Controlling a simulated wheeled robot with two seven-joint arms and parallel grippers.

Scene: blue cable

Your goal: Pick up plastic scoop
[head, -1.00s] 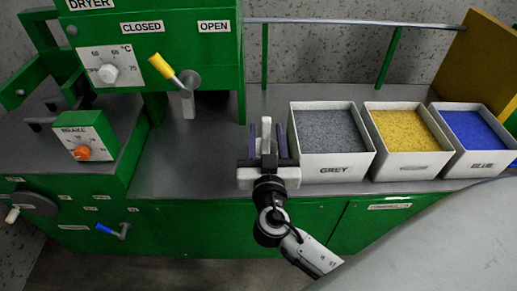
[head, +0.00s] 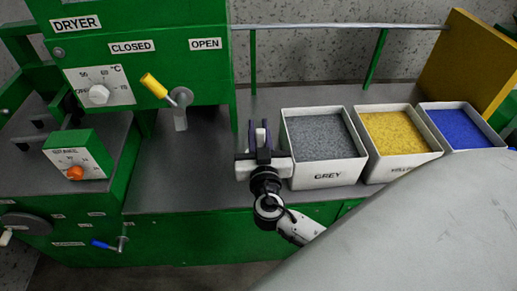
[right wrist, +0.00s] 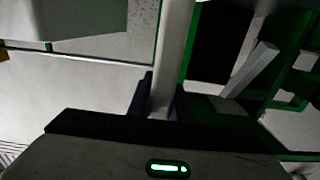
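The plastic scoop is a narrow pale piece (head: 261,126) standing up between the fingers of my right gripper (head: 260,140), left of the grey bin. In the right wrist view a long pale bar (right wrist: 174,55), which looks like its handle, runs up from between the dark fingers (right wrist: 160,98). The fingers are close in on both sides of it, so my right gripper is shut on the scoop. The scoop's full shape is mostly hidden by the gripper. My left gripper is not in view.
White bins of grey (head: 323,176), yellow (head: 405,168) and blue (head: 497,133) granules stand to the right. The green dryer (head: 140,30) with its yellow-handled lever (head: 154,86) is to the left. Grey counter (head: 195,180) is clear between them. A rail (head: 320,26) runs behind.

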